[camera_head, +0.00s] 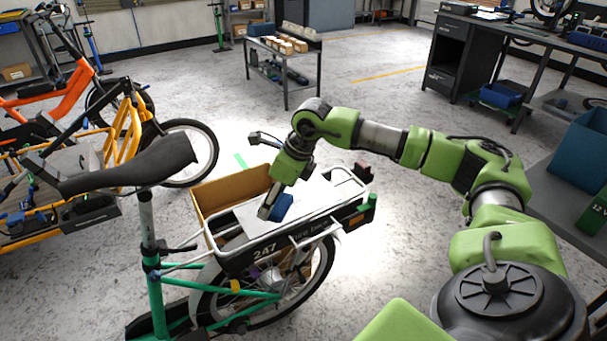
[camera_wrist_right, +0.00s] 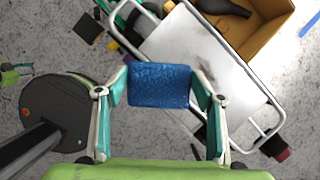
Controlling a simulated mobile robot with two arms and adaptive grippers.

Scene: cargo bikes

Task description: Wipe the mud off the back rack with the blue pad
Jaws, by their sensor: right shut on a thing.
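The back rack (camera_head: 318,203) is a pale flat plate inside a white tube frame, behind the saddle of the green bike. It also shows in the right wrist view (camera_wrist_right: 222,78), with a faint dark smudge near its upper part that may be mud. My right gripper (camera_head: 273,207) is over the rack, shut on the blue pad (camera_head: 283,206). In the right wrist view the pad (camera_wrist_right: 159,85) sits between both fingertips and covers the near corner of the plate. I cannot tell whether the pad touches the plate. My left gripper is not in view.
An open cardboard box (camera_head: 232,191) is beside the rack's far side. The black saddle (camera_head: 135,166) rises at the left. An orange bike (camera_head: 70,95) and a yellow cargo bike (camera_head: 110,150) stand further left. A low table (camera_head: 283,57) with wooden blocks is behind. A blue bin (camera_head: 583,150) is at right.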

